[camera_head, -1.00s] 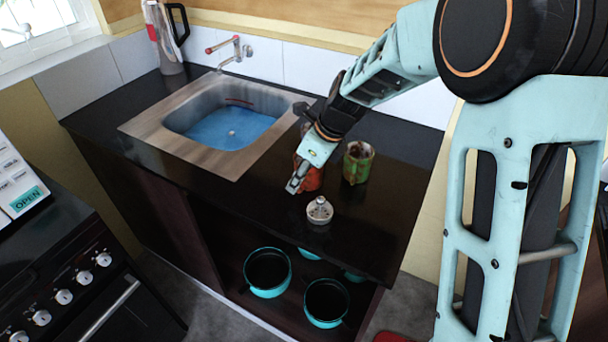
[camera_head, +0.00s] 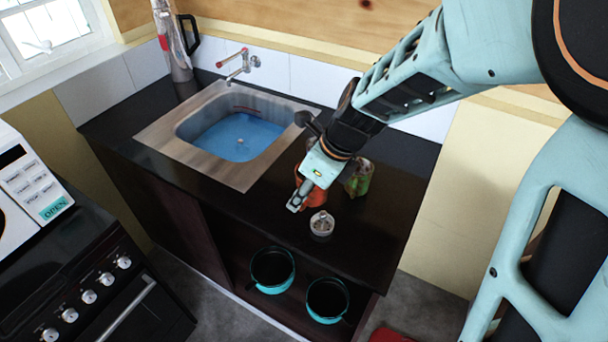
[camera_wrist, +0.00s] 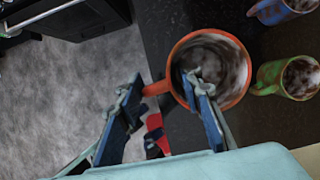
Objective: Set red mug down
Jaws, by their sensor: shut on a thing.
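The red mug (camera_wrist: 241,88) is orange-red with a dark, mottled inside. In the wrist view its handle (camera_wrist: 156,88) points left, between the fingers of my gripper (camera_wrist: 165,105). One finger overlaps the mug's opening and the other is outside, left of the handle. My gripper is shut on the mug. In the head view the red mug (camera_head: 316,196) is partly hidden behind my gripper (camera_head: 298,200), over the dark counter right of the sink. I cannot tell whether its base touches the counter.
A green mug (camera_head: 358,180) stands close to the right of the red one. A blue mug (camera_wrist: 283,10) shows at the wrist view's top right. A small silver-topped object (camera_head: 321,225) stands in front. The sink (camera_head: 165,140) lies left, with bare counter (camera_head: 370,235) at front right.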

